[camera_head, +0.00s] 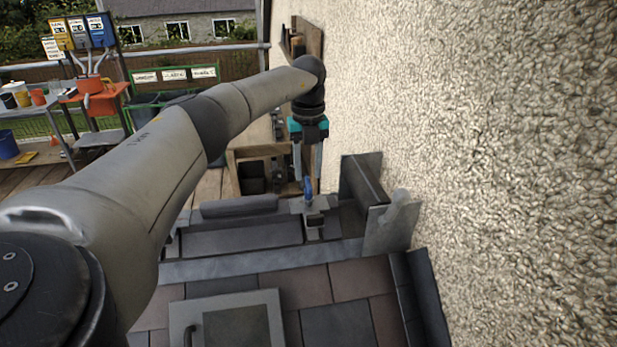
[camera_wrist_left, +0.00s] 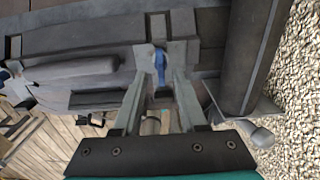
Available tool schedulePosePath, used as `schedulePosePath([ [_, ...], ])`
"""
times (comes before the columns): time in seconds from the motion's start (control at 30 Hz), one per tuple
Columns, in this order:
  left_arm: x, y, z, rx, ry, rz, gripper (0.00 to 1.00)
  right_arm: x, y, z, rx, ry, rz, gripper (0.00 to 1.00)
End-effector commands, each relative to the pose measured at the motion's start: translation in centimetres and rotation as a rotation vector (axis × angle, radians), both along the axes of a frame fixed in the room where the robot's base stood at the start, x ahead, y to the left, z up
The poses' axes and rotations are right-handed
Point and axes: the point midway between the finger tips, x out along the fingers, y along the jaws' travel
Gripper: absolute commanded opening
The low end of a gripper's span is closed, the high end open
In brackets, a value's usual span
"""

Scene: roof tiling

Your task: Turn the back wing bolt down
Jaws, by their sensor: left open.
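The blue wing bolt (camera_head: 308,188) stands upright on a grey metal bracket (camera_head: 315,204) at the far edge of the roof, near the pebbled wall. My left gripper (camera_head: 308,175) points down over it, open, with one finger to each side of the bolt's line. In the left wrist view the blue wing bolt (camera_wrist_left: 160,66) shows between and just beyond the open fingertips (camera_wrist_left: 160,84). I cannot tell whether the fingers touch it. A second small blue part (camera_wrist_left: 14,69) shows at the left edge of that view. My right gripper is not in view.
The pebbled wall (camera_head: 490,150) rises close on the right. A dark upright board (camera_head: 364,182) and a grey metal piece (camera_head: 392,222) stand just right of the bolt. Roof tiles (camera_head: 300,288) and a framed roof window (camera_head: 228,318) lie nearer. A workbench (camera_head: 100,92) is far left.

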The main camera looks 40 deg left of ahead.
Motion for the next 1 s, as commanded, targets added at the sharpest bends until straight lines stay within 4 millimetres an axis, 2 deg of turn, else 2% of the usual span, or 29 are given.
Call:
schedulePosePath([
  [0.03,-0.1,0.0,-0.8,-0.001,0.003,-0.001,0.41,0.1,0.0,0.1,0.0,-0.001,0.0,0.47],
  [0.2,0.0,-0.1,-2.4,-0.001,0.001,0.0,0.41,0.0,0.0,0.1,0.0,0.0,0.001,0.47],
  [0.57,0.0,-0.1,-2.8,-0.001,0.001,-0.001,0.41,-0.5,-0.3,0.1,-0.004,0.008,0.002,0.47],
  [0.9,0.0,0.0,-2.8,0.0,0.0,-0.001,0.03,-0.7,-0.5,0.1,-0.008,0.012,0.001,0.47],
  [0.93,0.0,0.0,-2.8,0.0,0.0,-0.001,0.0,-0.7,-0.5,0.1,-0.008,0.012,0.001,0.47],
  [1.0,0.0,0.0,-2.8,0.0,0.0,-0.001,0.0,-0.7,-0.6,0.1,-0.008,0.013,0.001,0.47],
])
